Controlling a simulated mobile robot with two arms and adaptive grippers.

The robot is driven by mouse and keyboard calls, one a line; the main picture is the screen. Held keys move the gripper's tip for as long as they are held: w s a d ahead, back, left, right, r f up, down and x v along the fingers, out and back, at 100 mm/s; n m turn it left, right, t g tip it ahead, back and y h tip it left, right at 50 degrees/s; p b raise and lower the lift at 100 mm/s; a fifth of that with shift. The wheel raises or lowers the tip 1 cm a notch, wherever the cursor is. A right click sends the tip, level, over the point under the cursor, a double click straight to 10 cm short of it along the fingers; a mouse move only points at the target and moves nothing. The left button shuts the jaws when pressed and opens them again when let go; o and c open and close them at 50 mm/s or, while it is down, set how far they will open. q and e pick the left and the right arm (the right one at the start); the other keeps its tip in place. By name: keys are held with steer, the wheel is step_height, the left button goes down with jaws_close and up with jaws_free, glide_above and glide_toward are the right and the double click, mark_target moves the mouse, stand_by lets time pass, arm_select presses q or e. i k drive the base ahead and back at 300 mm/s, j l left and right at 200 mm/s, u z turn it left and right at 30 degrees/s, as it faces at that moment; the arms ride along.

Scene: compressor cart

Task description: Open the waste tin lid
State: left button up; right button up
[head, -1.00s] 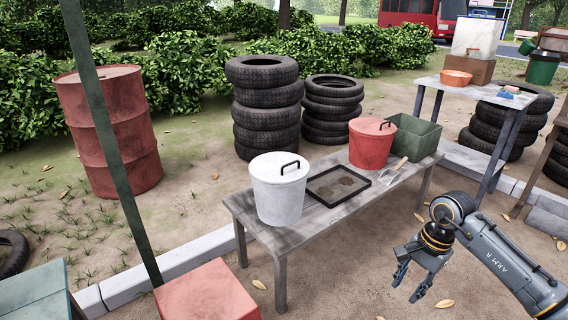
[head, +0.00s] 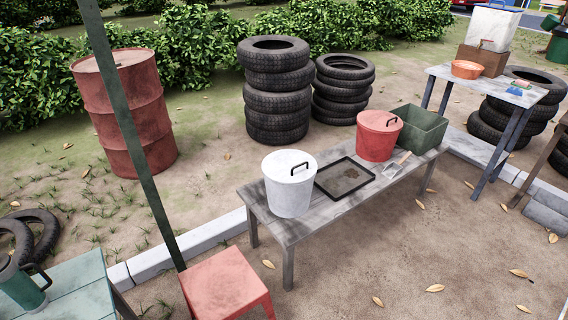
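Two lidded tins stand upright on a grey wooden bench. The white tin (head: 290,190) is near the bench's left end, its lid on, with a black handle on top. The red tin (head: 377,140) stands further right, also with its lid on and a dark handle. I cannot tell from the picture which of them is the waste tin. Neither of my grippers is in view.
The bench (head: 300,225) also holds a black-rimmed tray (head: 344,178), a small scoop (head: 397,165) and a green bin (head: 418,131). A red stool (head: 225,285) and a green post (head: 135,140) stand at the left front. Tyre stacks (head: 275,100) stand behind.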

mark_target(288, 166)
steer(key=i+l+u, duration=0.25)
steer(key=u, duration=0.15)
steer(key=i+l+u, duration=0.15)
steer(key=l+u, duration=0.25)
